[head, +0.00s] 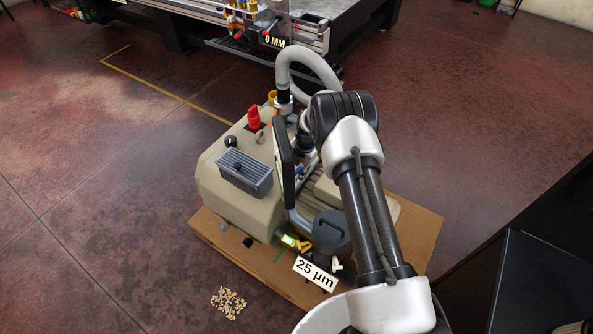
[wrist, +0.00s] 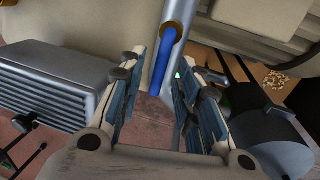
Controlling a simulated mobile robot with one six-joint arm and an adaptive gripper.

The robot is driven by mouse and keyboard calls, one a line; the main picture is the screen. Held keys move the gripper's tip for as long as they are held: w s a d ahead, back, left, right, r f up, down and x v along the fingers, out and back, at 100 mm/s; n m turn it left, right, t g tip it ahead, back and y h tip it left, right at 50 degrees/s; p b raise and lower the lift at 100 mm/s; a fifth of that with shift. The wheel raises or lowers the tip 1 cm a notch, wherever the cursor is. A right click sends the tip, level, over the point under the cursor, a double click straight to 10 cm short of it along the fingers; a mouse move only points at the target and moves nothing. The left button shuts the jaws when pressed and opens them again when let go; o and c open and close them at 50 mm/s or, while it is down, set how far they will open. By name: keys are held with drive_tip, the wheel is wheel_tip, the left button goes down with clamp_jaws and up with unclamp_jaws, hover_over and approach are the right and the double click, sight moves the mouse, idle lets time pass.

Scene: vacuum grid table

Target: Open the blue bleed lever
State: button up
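In the wrist view, the blue bleed lever (wrist: 162,62) is a narrow blue bar. It runs down along a grey pipe (wrist: 182,12) from a brass-coloured pivot (wrist: 173,32). My gripper (wrist: 160,58) is open, with one finger on each side of the lever. The lever shows in the gap, and gaps appear between it and both fingers; how deep it lies between them I cannot tell. In the head view, my arm covers the middle of the beige pump (head: 236,205), and I cannot make out the lever or the fingertips there.
A grey finned box (head: 245,172) sits on the pump; it is close to the left finger in the wrist view (wrist: 45,85). A red knob (head: 253,118) and a ribbed grey hose (head: 305,60) stand behind. A dark cylinder (wrist: 265,140) lies right of the fingers. Chips (head: 228,302) lie on the floor.

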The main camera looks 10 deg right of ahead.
clamp_jaws()
idle(0.3)
idle(0.5)
